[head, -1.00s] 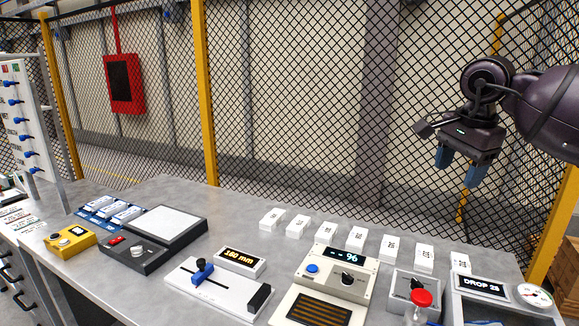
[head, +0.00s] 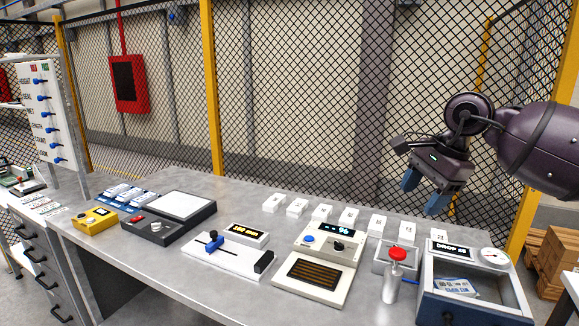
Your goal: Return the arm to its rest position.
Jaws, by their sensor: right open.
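My right gripper (head: 424,194) shows in the head view at the right, in front of the mesh fence. Its arm comes in from the right edge. Its two blue fingertips are apart and point down, with nothing between them. It hangs above the right back part of the grey workbench (head: 140,270), clear of the things on it. My left gripper is not in view.
On the bench stand a grey display unit (head: 326,244), a slider block (head: 228,262), a black-framed plate unit (head: 160,230), a yellow box (head: 95,220), a red-topped cylinder (head: 390,285) and a drop box (head: 470,305). Several white blocks line the back edge. The mesh fence (head: 290,90) stands behind.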

